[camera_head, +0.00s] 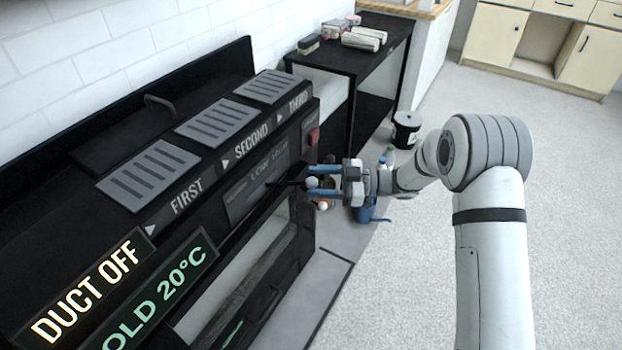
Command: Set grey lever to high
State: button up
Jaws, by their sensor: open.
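The grey lever's rounded knob (312,182) appears at the end of a dark rod that sticks out from a dark grey panel (240,195) on the front of the black unit. The panel carries small lettering, too faint to read fully. My gripper (311,181) is open, with its two blue fingers pointing left toward the panel. One finger is above the knob and one below it in the picture. I cannot tell whether either finger touches the knob.
The black unit (60,235) carries grey vented plates marked FIRST, SECOND and THIRD, and lit signs. A red button (313,136) sits near its right end. A black side table (375,52), black bucket (407,128) and blue container (368,210) stand beyond. Floor at right is clear.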

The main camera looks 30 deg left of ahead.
jog(key=v, duration=0.5)
jog(key=shift+w+d+p, duration=0.15)
jog(key=shift+d+p, duration=0.15)
jog(key=shift+p, duration=0.05)
